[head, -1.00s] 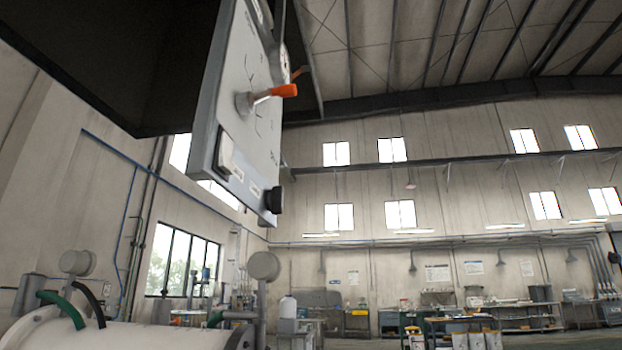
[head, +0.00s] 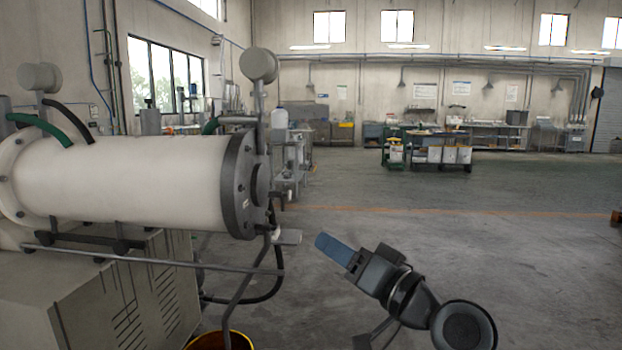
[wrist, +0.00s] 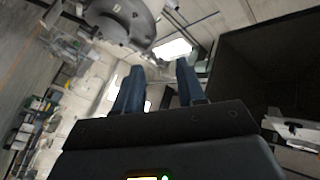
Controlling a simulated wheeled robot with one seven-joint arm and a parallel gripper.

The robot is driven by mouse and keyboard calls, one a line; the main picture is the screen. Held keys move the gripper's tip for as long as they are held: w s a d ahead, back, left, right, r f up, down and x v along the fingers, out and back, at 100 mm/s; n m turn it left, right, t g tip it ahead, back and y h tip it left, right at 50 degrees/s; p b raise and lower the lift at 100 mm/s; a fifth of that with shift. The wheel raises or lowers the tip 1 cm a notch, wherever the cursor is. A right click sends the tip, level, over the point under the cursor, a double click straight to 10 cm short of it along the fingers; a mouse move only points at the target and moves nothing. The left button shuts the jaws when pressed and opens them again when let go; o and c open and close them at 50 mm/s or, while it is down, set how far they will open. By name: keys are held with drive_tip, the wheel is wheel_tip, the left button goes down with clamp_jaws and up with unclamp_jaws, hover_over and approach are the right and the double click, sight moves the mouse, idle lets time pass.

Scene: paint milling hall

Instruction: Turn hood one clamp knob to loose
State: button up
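My gripper (head: 335,247) is at the lower middle of the head view, to the right of the white mill cylinder and well away from it. In the wrist view its two blue fingers (wrist: 158,82) stand apart with nothing between them. A large dark box-like shape (wrist: 262,75), apparently the hood, fills the right of the wrist view. A pale panel (wrist: 292,130) with small dark fittings shows at its lower edge, too small to read. I cannot make out the clamp knob or its setting. The hood and its panel are outside the head view.
The white horizontal mill cylinder (head: 135,182) on its grey cabinet (head: 105,305) takes up the left. A yellow-rimmed bucket (head: 222,340) stands at its foot. Benches and a cart (head: 428,150) are far back. The concrete floor (head: 400,210) in the middle and right is free.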

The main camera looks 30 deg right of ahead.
wheel_tip(320, 180, up, 26)
drive_tip(key=w+d+n+g+y, duration=0.2)
drive_tip(key=n+y, duration=0.6)
drive_tip(key=s+a+r+n+g+y, duration=0.1)
drive_tip(key=s+r+n+g, duration=0.15)
drive_tip(key=r, duration=0.35)
drive_tip(key=s+a+r+n+g+p, duration=0.1)
drive_tip(key=s+r+n+g, duration=0.15)
drive_tip(key=r, duration=0.35)
drive_tip(key=s+a+r+n+g+y, duration=0.1)
drive_tip(key=s+r+n+g, duration=0.1)
drive_tip(key=s+r+n, duration=0.3)
drive_tip(key=w+a+m+p, duration=0.1)
drive_tip(key=w+a+m, duration=0.1)
drive_tip(key=w+a, duration=0.3)
drive_tip(key=shift+w+r+p, duration=0.2)
drive_tip(key=shift+w+p, duration=0.05)
drive_tip(key=shift+p, duration=0.15)
drive_tip(key=shift+a, duration=0.15)
clamp_jaws()
